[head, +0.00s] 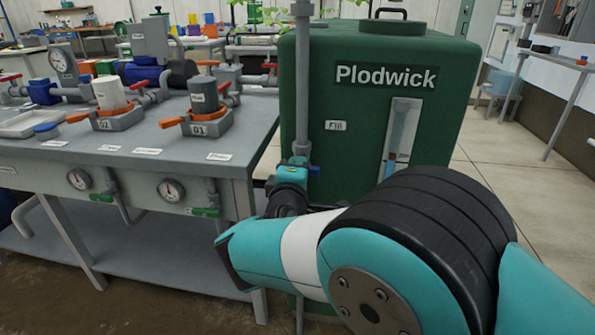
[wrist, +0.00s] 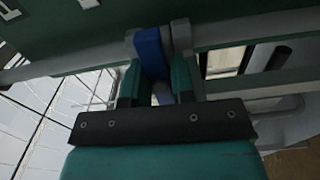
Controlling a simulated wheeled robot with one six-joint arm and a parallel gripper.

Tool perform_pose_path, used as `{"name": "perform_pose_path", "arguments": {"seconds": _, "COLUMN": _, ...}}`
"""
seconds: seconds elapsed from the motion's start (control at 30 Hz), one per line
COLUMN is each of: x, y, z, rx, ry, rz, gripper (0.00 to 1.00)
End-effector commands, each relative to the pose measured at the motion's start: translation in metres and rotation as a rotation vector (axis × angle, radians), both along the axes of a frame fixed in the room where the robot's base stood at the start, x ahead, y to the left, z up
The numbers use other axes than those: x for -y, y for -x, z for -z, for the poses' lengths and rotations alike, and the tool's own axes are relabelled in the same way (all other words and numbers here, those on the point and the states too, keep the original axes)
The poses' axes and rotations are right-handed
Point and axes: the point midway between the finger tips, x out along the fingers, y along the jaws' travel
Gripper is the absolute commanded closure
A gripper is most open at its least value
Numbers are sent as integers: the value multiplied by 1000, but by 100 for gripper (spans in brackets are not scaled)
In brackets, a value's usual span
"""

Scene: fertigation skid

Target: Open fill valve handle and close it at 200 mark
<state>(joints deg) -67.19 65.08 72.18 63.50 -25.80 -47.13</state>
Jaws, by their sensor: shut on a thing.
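The blue fill valve handle (wrist: 150,52) sits on a grey pipe in the wrist view. My gripper (wrist: 157,80) is shut on it, with one teal finger on each side. In the head view, my gripper (head: 293,174) is at the vertical grey pipe (head: 303,80) in front of the green tank (head: 350,65), and a bit of the blue handle (head: 314,171) shows at its right. A label reading FILL (head: 336,126) is on the tank.
A grey bench (head: 140,160) stands left of the tank, with orange-handled canisters 02 (head: 110,95) and 01 (head: 204,97), pipes, red-handled valves and gauges. The bench edge is close to my gripper's left. Open floor (head: 515,190) lies right of the tank.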

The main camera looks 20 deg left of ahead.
Motion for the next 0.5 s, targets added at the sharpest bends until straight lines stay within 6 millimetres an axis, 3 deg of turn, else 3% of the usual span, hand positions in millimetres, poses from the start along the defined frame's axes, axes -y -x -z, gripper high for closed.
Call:
{"name": "perform_pose_path", "arguments": {"seconds": 0.13, "x": -1, "y": 1, "z": 1, "rx": -2, "ry": -1, "rz": -2, "gripper": 100}}
{"name": "perform_pose_path", "arguments": {"seconds": 0.17, "x": -1, "y": 1, "z": 1, "rx": -2, "ry": -1, "rz": -2, "gripper": 70}}
{"name": "perform_pose_path", "arguments": {"seconds": 0.23, "x": 0, "y": 1, "z": 1, "rx": -2, "ry": 0, "rz": -2, "gripper": 55}}
{"name": "perform_pose_path", "arguments": {"seconds": 0.5, "x": 0, "y": 1, "z": 0, "rx": -1, "ry": 1, "rz": -1, "gripper": 55}}
